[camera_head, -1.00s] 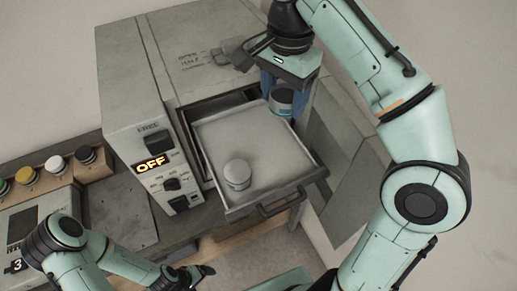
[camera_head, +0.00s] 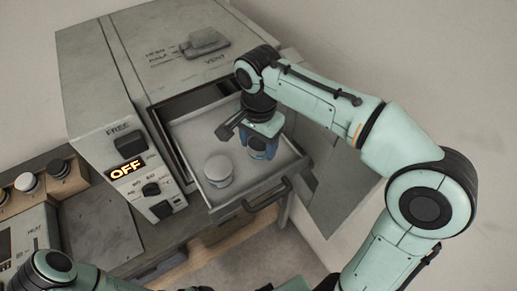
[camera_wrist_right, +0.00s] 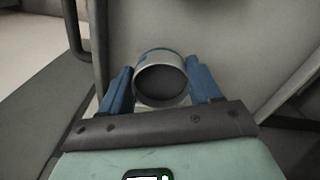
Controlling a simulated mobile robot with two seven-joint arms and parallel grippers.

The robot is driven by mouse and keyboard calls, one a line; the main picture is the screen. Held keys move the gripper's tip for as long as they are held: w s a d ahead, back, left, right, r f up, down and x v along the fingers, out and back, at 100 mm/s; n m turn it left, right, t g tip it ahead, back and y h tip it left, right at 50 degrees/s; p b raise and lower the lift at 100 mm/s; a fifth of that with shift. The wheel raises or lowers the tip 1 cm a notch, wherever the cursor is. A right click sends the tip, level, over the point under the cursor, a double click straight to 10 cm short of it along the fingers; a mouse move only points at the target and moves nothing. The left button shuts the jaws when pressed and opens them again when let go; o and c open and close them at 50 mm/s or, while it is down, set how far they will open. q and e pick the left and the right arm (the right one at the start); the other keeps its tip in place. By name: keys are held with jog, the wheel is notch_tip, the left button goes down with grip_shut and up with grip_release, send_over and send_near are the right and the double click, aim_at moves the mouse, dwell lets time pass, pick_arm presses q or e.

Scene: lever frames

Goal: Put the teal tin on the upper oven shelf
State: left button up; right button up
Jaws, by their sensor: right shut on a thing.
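My right gripper (camera_head: 259,150) is shut on the teal tin (camera_wrist_right: 162,82). In the right wrist view the tin sits between the blue fingers, with a teal band at its far end and a dark round end facing the camera. In the head view the gripper and fingers mostly hide it. The gripper is over the right part of the pulled-out oven shelf (camera_head: 190,132); I cannot tell whether the tin touches it. My left arm shows at the bottom left, its gripper out of frame.
A pale grey round tin (camera_head: 219,170) stands on the shelf, left of my right gripper. The shelf has a dark front handle (camera_head: 268,195). The oven (camera_head: 150,60) has a panel reading OFF (camera_head: 126,170). A button box (camera_head: 58,168) stands at left.

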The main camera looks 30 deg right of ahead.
jog(key=shift+s+f, duration=0.15)
jog(key=shift+f, duration=0.4)
jog(key=shift+s+f, duration=0.15)
jog(key=shift+f, duration=0.4)
pick_arm(q)
jog(key=shift+s+f, duration=0.3)
jog(key=shift+s, duration=0.1)
pick_arm(e)
jog(key=shift+w, duration=0.15)
pick_arm(q)
jog(key=shift+f, duration=0.1)
pick_arm(e)
jog(key=shift+f, duration=0.15)
jog(key=o, duration=0.7)
jog(key=shift+f, duration=0.1)
jog(key=o, duration=0.4)
